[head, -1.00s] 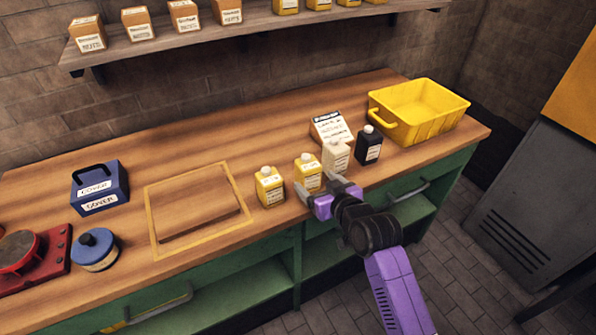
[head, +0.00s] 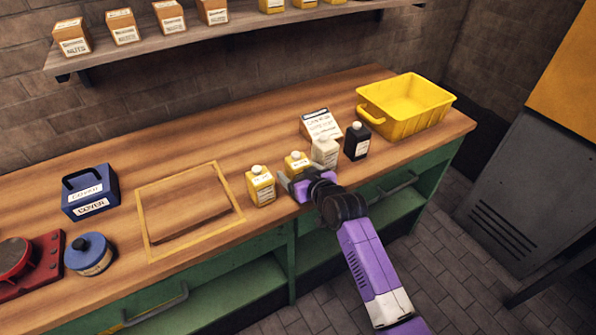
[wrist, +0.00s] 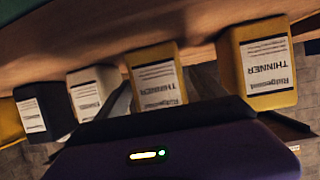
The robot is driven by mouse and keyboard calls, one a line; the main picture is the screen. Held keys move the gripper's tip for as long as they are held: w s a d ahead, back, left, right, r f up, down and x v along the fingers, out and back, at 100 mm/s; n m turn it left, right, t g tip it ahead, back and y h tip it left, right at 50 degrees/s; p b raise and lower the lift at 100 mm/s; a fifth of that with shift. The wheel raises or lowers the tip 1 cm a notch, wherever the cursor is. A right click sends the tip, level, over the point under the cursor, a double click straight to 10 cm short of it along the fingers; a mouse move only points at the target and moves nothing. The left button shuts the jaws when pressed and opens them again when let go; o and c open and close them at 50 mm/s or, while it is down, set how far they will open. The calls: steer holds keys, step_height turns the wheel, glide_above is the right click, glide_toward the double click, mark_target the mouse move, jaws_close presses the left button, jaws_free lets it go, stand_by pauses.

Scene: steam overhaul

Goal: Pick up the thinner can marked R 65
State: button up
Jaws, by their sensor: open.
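Two yellow cans with white caps stand on the wooden bench in the head view: a left one (head: 260,187) and a right one (head: 295,161), partly hidden behind my gripper. In the wrist view, which is upside down, both the left can (wrist: 268,62) and the right can (wrist: 157,72) have labels reading "Ridgemont THINNER". No R 65 mark can be read on either. My gripper (head: 299,179) is open at the right can. In the wrist view that can appears between the two fingers; I cannot tell whether they touch it.
A cream bottle (head: 325,152) and a black bottle (head: 357,141) stand close to the right. A card (head: 321,125) is behind them, and a yellow bin (head: 405,118) is at the bench's right end. An outlined wooden panel (head: 188,205) lies left of the cans.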

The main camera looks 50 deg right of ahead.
jaws_close()
steer(key=shift+r, duration=0.1)
